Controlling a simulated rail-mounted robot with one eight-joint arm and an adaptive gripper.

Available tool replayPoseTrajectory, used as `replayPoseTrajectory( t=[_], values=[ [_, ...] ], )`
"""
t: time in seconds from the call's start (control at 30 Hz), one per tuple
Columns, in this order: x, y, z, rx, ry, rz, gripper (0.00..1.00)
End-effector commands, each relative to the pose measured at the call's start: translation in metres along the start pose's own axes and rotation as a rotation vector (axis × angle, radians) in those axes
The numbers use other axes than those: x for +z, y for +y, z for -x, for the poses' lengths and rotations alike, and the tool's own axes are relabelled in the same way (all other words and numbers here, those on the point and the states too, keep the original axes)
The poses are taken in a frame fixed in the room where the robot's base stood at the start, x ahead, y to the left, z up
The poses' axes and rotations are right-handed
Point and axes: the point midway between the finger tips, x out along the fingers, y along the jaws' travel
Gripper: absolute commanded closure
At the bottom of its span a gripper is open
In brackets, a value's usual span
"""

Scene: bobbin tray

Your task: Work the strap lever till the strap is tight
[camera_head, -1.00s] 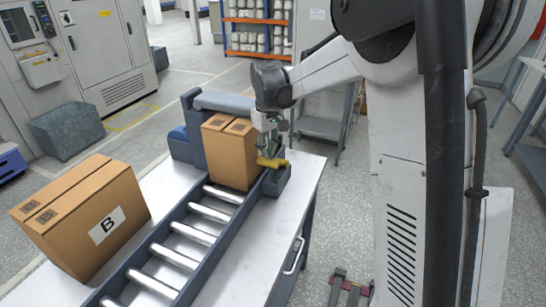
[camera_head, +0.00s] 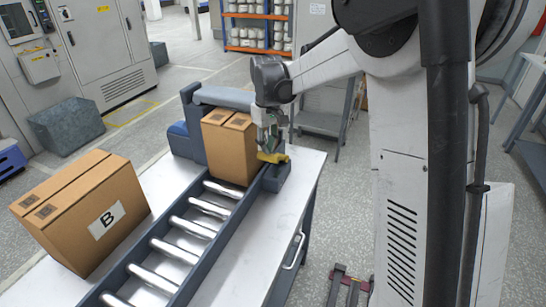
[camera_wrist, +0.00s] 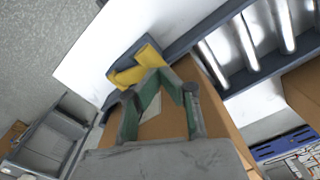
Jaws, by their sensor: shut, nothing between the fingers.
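The yellow lever (camera_head: 272,157) sits on a dark grey block (camera_head: 284,178) beside the conveyor's far end. In the wrist view the lever (camera_wrist: 146,54) shows just past my fingertips. My gripper (camera_head: 267,146) points down at the lever; its green-lined fingers (camera_wrist: 158,74) are shut with nothing between them. The tips are close to or touching the lever; I cannot tell which. A cardboard box (camera_head: 229,153) stands upright at the conveyor's end, left of the gripper. I cannot make out the strap clearly.
A roller conveyor (camera_head: 188,228) runs along the white table (camera_head: 242,238). A larger box marked B (camera_head: 82,215) stands on the left. A blue-grey bar (camera_head: 223,97) lies behind the upright box. The table right of the conveyor is clear.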

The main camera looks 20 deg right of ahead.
Motion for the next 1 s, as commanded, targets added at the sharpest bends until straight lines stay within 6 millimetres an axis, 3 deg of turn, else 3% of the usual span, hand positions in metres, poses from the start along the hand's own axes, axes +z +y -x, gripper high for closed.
replayPoseTrajectory(
  t=[1.0],
  values=[
    [0.007, -0.013, -0.056, 0.0, 0.0, -0.001, 1.0]
  ],
)
